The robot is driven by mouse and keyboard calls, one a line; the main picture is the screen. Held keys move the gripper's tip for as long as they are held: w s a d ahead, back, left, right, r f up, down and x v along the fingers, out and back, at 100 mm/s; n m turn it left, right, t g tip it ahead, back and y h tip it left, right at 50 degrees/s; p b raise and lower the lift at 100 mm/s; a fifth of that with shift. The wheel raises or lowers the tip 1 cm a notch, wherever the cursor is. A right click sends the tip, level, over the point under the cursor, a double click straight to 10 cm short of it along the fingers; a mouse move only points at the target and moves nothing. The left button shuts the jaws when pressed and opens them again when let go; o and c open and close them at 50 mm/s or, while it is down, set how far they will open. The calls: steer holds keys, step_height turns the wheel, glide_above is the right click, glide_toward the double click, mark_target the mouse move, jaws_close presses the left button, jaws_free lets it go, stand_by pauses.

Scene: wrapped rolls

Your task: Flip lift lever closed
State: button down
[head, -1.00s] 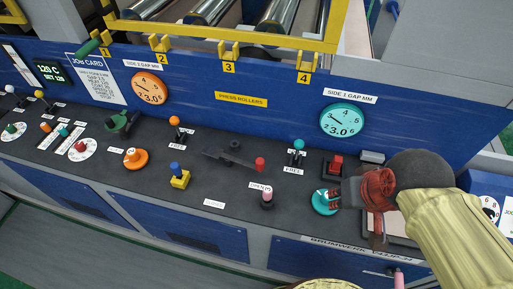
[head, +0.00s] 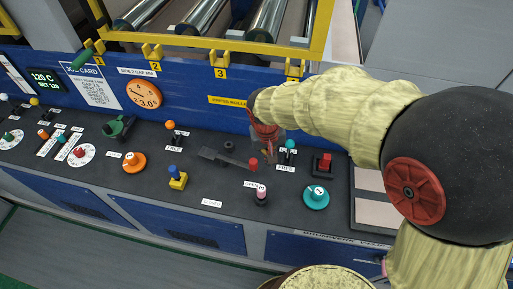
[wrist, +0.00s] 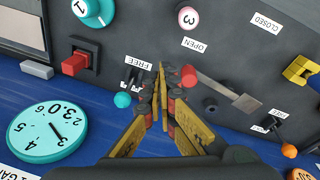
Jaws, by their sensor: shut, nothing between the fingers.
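The lift lever (head: 228,158) is a flat grey arm with a red knob (head: 253,163) at its right end, on the dark sloping console top. In the wrist view the lever (wrist: 222,92) has its red knob (wrist: 189,76) on the side of the OPEN label (wrist: 193,45); the CLOSED label (wrist: 267,22) is on the other side. My gripper (head: 269,157) is shut and empty, just right of the red knob in the head view. In the wrist view its fingertips (wrist: 161,70) are beside the knob; whether they touch it I cannot tell.
A teal-topped toggle (wrist: 122,99) marked FREE stands close beside my fingers. A red push button (head: 325,162), a teal dial (head: 316,197) and a pink-topped knob (head: 261,197) are nearby. A yellow guard frame (head: 210,42) rises behind the blue panel.

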steer(key=w+a+m+t, duration=0.2)
steer(key=w+a+m, duration=0.2)
steer(key=w, duration=0.5)
steer(key=shift+w+a+y, duration=0.2)
steer(key=shift+a+y, duration=0.1)
steer(key=shift+a, duration=0.15)
step_height(320, 180, down, 9)
steer(key=shift+s+f, duration=0.2)
steer(key=shift+s, duration=0.15)
steer(key=shift+s+b, duration=0.1)
steer(key=shift+b, duration=0.4)
